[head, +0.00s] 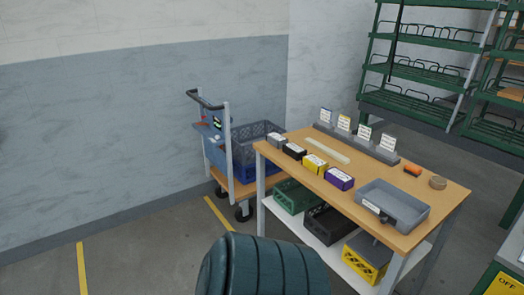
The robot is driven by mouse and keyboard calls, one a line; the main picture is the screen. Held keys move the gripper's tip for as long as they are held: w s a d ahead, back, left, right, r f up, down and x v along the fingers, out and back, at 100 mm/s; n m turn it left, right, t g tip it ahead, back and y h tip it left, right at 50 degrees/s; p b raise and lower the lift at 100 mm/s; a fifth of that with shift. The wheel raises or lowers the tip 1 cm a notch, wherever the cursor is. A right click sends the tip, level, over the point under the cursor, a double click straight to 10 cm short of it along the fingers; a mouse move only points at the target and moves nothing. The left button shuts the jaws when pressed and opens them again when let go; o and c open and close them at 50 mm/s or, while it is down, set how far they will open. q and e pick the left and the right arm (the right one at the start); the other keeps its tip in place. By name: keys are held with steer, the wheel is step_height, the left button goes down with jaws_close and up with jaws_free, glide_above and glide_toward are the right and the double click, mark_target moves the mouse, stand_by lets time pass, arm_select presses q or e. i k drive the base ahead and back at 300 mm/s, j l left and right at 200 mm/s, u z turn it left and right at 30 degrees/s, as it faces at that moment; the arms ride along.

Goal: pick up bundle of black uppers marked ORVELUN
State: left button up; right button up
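A black bundle (294,151) with a pale label on its side lies near the left edge of the wooden table top (375,205). Its label is too small to read, so I cannot confirm the name ORVELUN. It sits in a row between a grey bundle (277,141) and a yellow bundle (315,164), with a purple bundle (339,178) at the row's near end. Neither of my grippers is in view.
A cart (217,150) stands behind. A dark teal ribbed shape (262,268) fills the bottom centre. Floor at left is clear.

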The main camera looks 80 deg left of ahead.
mark_target(294, 151)
steer(key=k+j+u, duration=0.1)
steer(key=u, duration=2.35)
steer(key=i+j+z, duration=0.1)
steer(key=z, duration=0.5)
steer(key=i+j+z, duration=0.4)
steer(key=j, duration=0.2)
steer(key=j+z, duration=0.2)
steer(key=i+j, duration=0.15)
steer(key=j, duration=0.25)
steer(key=i+j+z, duration=0.1)
steer(key=j, duration=0.35)
steer(key=i+j, duration=0.15)
steer(key=j, duration=0.25)
steer(key=i+j+z, duration=0.15)
steer(key=j, duration=0.3)
steer(key=i+j, duration=0.1)
steer(key=j, duration=0.35)
steer(key=i+j, duration=0.1)
steer(key=j, duration=0.3)
steer(key=i+j, duration=0.1)
steer(key=j, duration=0.3)
steer(key=i+j, duration=0.1)
steer(key=j, duration=0.35)
